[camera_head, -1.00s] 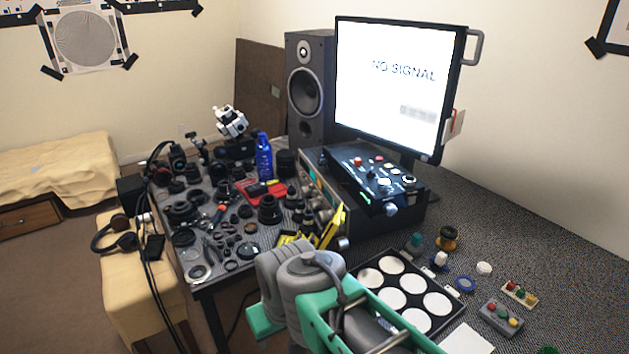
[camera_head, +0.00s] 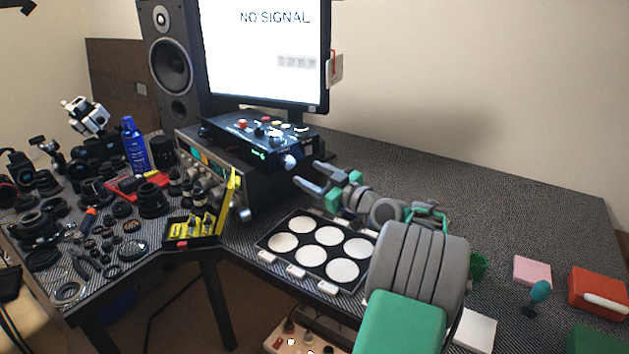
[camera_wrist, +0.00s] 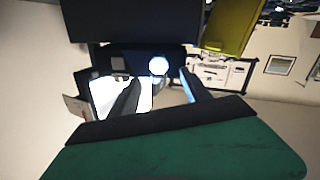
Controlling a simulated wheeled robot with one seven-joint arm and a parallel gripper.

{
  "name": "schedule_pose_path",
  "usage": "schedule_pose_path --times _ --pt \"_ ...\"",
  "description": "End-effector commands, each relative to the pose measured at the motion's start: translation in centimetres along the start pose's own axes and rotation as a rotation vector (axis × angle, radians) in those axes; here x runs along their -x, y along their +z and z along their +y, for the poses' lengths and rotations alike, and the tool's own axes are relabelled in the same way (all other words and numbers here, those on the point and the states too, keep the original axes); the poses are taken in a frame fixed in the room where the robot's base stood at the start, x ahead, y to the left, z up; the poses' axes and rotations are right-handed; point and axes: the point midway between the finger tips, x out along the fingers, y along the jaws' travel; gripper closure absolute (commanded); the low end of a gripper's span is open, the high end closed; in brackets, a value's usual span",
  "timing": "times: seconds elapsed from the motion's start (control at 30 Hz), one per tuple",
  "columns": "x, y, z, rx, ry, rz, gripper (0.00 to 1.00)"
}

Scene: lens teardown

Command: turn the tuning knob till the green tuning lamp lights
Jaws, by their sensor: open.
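A pale, round knob (camera_head: 289,161) is on the front face of the black console (camera_head: 290,138) below the monitor. I take it for the tuning knob. A small green glowing mark (camera_head: 258,154) shows on that face, left of the knob; I cannot tell if it is the tuning lamp. My gripper (camera_head: 307,172) is open, its fingers pointing at the knob from the right, close to it. In the wrist view a bright round knob (camera_wrist: 158,66) appears between the two fingertips, apparently just beyond them. I see no contact.
The monitor (camera_head: 265,55) reads "NO SIGNAL". A palette of white discs (camera_head: 265,243) lies below my arm, and a yellow and black case (camera_head: 232,205) stands left of it. Lens parts crowd the left table. The table behind my arm is clear.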

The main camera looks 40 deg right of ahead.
Motion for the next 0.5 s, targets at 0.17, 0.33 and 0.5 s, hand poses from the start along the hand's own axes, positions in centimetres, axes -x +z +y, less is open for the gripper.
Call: schedule_pose_path --times 0.17,0.33,0.5 --pt "-1.9 -0.4 0.2 0.004 0.001 0.010 0.44" --pt "-5.2 -0.4 0.4 0.003 0.004 0.008 0.44" --pt "-7.2 -0.3 0.5 0.003 0.008 0.006 0.44"
